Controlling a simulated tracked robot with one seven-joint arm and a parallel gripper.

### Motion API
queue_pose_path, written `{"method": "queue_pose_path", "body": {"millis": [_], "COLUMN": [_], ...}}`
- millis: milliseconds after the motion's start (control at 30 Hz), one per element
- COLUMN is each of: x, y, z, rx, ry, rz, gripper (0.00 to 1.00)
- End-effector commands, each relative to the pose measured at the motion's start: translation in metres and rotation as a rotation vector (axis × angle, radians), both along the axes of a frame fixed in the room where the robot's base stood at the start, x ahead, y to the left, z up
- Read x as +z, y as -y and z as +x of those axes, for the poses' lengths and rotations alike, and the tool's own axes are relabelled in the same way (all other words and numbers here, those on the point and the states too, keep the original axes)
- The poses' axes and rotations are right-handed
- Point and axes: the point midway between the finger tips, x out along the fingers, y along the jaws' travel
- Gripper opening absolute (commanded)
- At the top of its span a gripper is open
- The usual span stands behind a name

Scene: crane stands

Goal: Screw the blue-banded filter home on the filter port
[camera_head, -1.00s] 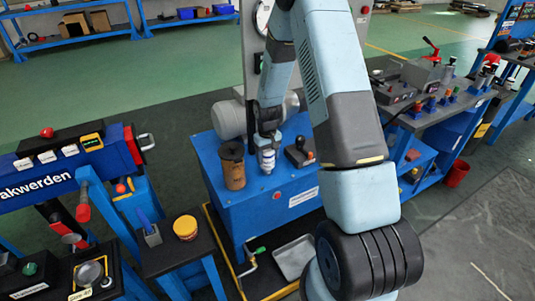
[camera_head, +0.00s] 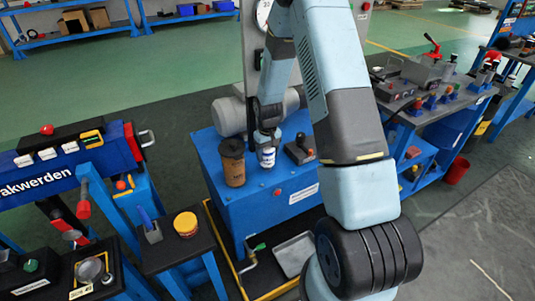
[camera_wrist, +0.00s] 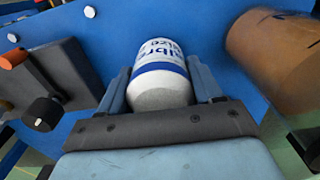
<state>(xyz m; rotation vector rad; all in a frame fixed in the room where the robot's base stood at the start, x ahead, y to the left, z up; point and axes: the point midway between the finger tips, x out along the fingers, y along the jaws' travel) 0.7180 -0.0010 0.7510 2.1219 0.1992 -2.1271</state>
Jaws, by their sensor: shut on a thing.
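The blue-banded filter (camera_head: 267,157) is a white canister with a blue band and blue lettering. It also shows in the wrist view (camera_wrist: 162,85), between both jaws. My gripper (camera_head: 267,140) is shut on it from above, over the blue cabinet (camera_head: 275,198). In the wrist view my gripper (camera_wrist: 162,92) has a finger on each side of the filter. The filter port is hidden, so I cannot tell whether the filter touches it or how far it is on.
A brown canister (camera_head: 233,163) stands close left of the filter. A black lever box (camera_head: 299,149) stands close right. A tool bench (camera_head: 440,110) stands at the right.

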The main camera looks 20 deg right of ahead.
Motion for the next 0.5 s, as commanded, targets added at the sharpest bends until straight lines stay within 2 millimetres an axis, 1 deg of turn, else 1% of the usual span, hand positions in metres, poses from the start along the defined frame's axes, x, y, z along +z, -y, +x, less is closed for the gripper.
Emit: {"method": "queue_pose_path", "body": {"millis": [100,500], "x": [0.0003,0.0000], "y": [-0.0004,-0.0001], "z": [0.0002,0.0002], "rx": [-0.048,-0.047], "ry": [0.002,0.001], "rz": [-0.002,-0.001], "gripper": [0.30,0.30]}}
